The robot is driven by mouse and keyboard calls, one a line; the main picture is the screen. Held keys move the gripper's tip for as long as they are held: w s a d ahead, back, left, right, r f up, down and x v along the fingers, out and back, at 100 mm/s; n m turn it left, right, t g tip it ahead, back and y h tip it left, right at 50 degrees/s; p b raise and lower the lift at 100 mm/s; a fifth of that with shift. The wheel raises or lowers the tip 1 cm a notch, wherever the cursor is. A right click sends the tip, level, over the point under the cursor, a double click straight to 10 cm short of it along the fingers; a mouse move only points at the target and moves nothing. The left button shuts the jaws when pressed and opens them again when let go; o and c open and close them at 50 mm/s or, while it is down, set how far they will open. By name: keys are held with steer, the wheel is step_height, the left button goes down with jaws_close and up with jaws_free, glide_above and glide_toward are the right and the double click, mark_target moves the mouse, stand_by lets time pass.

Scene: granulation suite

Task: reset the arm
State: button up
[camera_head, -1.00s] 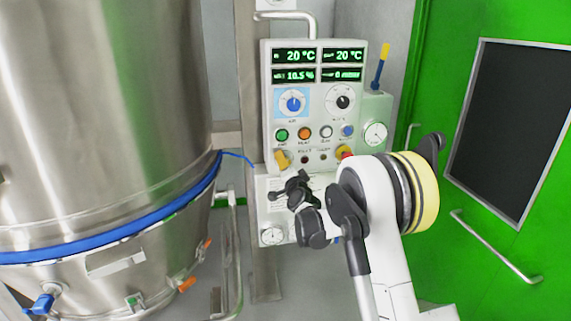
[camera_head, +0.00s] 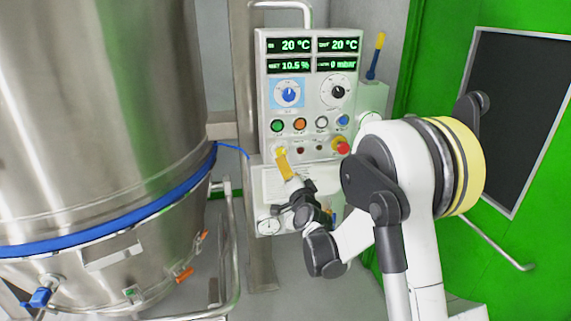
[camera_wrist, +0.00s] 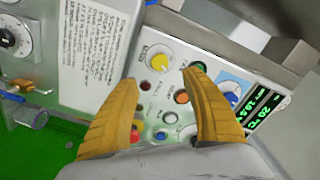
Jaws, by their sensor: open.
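My gripper (camera_head: 285,166) shows in the head view in front of the lower left of the control panel (camera_head: 308,103), with grey wrist links behind it. In the wrist view its two yellow fingers (camera_wrist: 160,77) are spread apart with nothing held between them. A yellow knob (camera_wrist: 158,59) on the panel shows beyond the gap between the fingertips. In the head view the fingers overlap the knob's area, and I cannot tell the exact distance to the panel.
A large steel vessel (camera_head: 95,110) with a blue band stands at the left. A green door (camera_head: 420,60) with a dark window (camera_head: 515,105) and a bar handle is at the right. A red button (camera_head: 341,146) sits on the panel's lower right. A printed label (camera_wrist: 95,45) shows in the wrist view.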

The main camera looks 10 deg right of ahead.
steer(key=shift+s, duration=0.25)
steer(key=s+a+r+n+g+y, duration=0.1)
steer(key=s+a+r+n+g, duration=0.15)
steer(key=s, duration=0.45)
steer(key=s+a+r+n+g+y, duration=0.1)
steer(key=s+r+n+g, duration=0.2)
steer(key=s, duration=0.5)
steer(key=s+d+f+n+g, duration=0.1)
steer(key=s+f+n, duration=0.1)
steer(key=s, duration=0.7)
steer(key=s+d+f+n+g+h, duration=0.1)
steer(key=s+f+n+g, duration=0.1)
steer(key=s, duration=0.7)
steer(key=s+d+f+n+g+h, duration=0.1)
steer(key=s+f+n+g, duration=0.1)
steer(key=s, duration=0.6)
steer(key=shift+s+d+f, duration=0.3)
steer(key=shift+s+f, duration=0.1)
